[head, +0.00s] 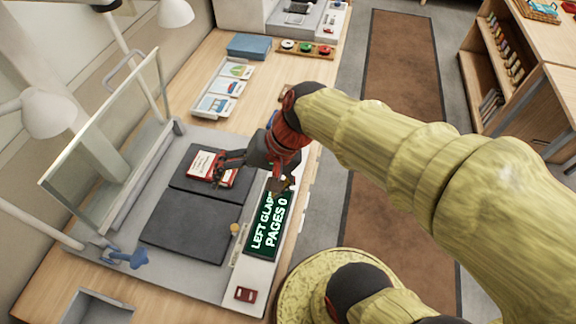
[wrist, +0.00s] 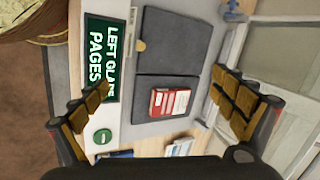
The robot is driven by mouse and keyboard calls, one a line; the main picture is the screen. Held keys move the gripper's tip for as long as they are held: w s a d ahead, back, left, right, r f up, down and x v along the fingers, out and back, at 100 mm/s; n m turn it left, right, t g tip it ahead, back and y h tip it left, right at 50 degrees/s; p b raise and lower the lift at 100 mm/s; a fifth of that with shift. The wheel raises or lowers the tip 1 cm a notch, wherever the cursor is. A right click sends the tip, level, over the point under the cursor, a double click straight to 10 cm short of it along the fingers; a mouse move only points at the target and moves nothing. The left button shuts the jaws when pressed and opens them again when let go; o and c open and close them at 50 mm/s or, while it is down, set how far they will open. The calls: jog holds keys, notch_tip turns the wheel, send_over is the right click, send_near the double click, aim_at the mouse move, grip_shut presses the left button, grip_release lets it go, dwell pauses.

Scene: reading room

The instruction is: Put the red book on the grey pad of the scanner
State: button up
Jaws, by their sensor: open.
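The red book (head: 208,168) has a white panel on its cover and lies on the far one of the scanner's two dark grey pads (head: 240,186). It also shows in the wrist view (wrist: 170,102), lying on the pad (wrist: 143,92). The other pad (head: 188,226) is bare. The scanner (head: 135,195) has its glass plate (head: 105,135) tilted up at the left. My gripper (head: 252,172) is open and empty, above the book's right side in the head view. In the wrist view its two fingers (wrist: 165,100) are wide apart with the book between and beyond them.
A display (head: 268,225) reads "LEFT GLA…" and "PAGES 0". Lamps (head: 48,112) stand at the left. A blue book or box (head: 249,46), picture cards (head: 222,90) and a button strip (head: 305,48) lie farther up the table. A shelf (head: 505,60) stands across the aisle.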

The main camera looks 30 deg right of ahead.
jog(key=s+d+r+n+t+h, duration=0.3)
jog(key=s+d+r+n+h, duration=0.1)
jog(key=d+r+n+h, duration=0.1)
jog(key=d+r+n, duration=0.1)
jog(key=d+r, duration=0.1)
jog(key=d, duration=0.1)
jog(key=shift+s, duration=0.25)
